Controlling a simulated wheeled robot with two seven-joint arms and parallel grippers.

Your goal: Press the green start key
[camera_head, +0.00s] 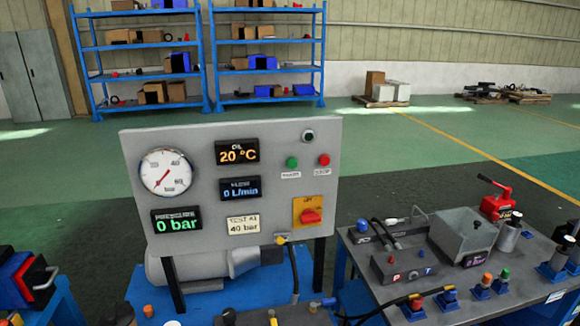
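The green start key (292,163) is a small round button on the upper right of the upright grey control panel (200,135), with a small label plate under it. A red stop button (324,160) sits just right of it. The panel also carries a round gauge (166,171), displays reading 20 °C, 0 L/min and 0 bar, and a red rotary switch (311,216) on a yellow plate. Nothing covers the green key. Neither of my grippers shows in the head view.
A grey table (450,300) at right holds a box with a clear lid (463,236), a red hand pump (497,203) and several coloured fittings. A blue stand (215,296) is under the panel, with a hose (294,268) in front. Blue shelves (141,46) stand far back.

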